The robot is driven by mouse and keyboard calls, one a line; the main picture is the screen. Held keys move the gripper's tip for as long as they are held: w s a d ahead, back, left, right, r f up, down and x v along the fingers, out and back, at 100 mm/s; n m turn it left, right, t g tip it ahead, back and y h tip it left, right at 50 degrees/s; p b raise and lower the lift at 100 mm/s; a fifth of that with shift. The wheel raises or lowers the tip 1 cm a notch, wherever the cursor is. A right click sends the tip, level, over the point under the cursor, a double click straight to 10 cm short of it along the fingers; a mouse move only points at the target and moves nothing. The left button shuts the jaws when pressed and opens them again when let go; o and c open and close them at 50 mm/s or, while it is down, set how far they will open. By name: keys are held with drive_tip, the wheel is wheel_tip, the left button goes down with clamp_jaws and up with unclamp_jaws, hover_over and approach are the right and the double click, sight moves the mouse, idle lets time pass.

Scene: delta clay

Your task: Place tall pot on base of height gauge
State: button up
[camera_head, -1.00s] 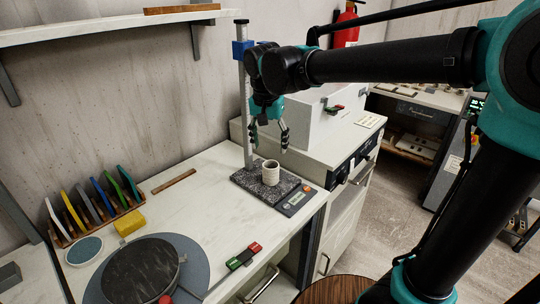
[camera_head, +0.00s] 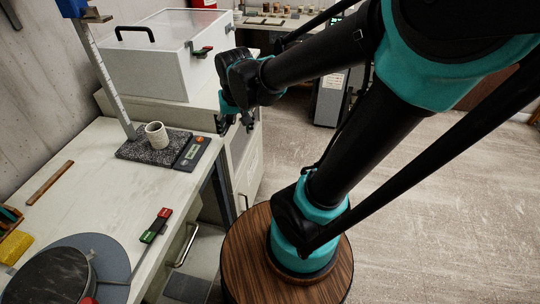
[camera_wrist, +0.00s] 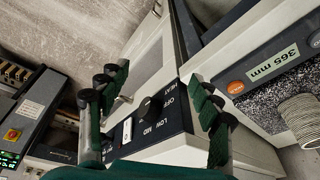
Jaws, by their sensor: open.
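The tall pot (camera_head: 157,135) is a pale ribbed cylinder standing upright on the dark speckled base of the height gauge (camera_head: 133,151). The gauge's column (camera_head: 108,80) rises behind it with a blue slider at the top. Its display (camera_wrist: 273,64) reads 365 mm in the wrist view, where the pot (camera_wrist: 302,118) is at the right edge, partly cut off. My gripper (camera_head: 236,126) is open and empty, to the right of the base beyond the bench edge, apart from the pot. In the wrist view its green fingers (camera_wrist: 155,115) are spread with nothing between them.
A white lidded box (camera_head: 165,55) stands behind on a cabinet with a control panel (camera_wrist: 160,105).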

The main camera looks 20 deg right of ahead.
drive_tip(key=s+d+f+t, duration=0.1)
drive_tip(key=s+d+f, duration=0.6)
drive_tip(key=d, duration=0.2)
drive_tip(key=shift+s+d+f+n, duration=0.15)
drive_tip(key=shift+s+f+n, duration=0.15)
drive_tip(key=shift+s, duration=0.05)
